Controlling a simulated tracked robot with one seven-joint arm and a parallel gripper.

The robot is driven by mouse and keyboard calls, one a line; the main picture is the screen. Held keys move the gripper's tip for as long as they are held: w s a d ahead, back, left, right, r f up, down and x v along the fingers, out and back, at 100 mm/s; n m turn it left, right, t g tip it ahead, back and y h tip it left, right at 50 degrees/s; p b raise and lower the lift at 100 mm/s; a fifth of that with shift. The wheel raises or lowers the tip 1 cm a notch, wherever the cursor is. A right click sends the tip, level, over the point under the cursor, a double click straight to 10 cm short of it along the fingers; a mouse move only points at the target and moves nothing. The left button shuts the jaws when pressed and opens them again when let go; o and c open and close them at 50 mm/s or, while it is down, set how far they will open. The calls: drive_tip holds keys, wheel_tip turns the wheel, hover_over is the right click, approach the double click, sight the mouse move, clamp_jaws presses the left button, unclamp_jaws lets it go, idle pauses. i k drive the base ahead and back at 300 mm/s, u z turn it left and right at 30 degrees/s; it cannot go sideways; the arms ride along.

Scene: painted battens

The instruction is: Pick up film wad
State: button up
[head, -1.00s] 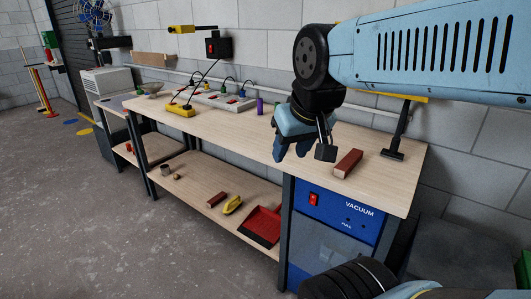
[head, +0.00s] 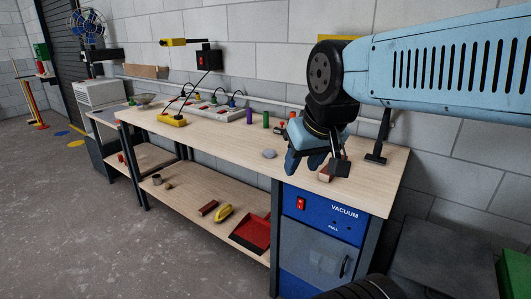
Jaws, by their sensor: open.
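A small rounded grey lump (head: 269,154), which looks like the film wad, lies on the wooden bench top, left of my gripper. It is too small in the picture to tell its texture. My gripper (head: 317,166) is open and points down over the right part of the bench, close to the lump but apart from it. Nothing shows between its fingers that I can say is held.
A reddish-brown block (head: 325,174) is partly hidden behind my gripper. Purple (head: 250,116) and green (head: 266,119) cylinders and a power strip (head: 215,112) stand farther back. A black stand (head: 378,150) is at right. The bench's front middle is clear.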

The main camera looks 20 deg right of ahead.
sight(268, 153)
drive_tip(key=i, duration=0.85)
drive_tip(key=u, duration=0.05)
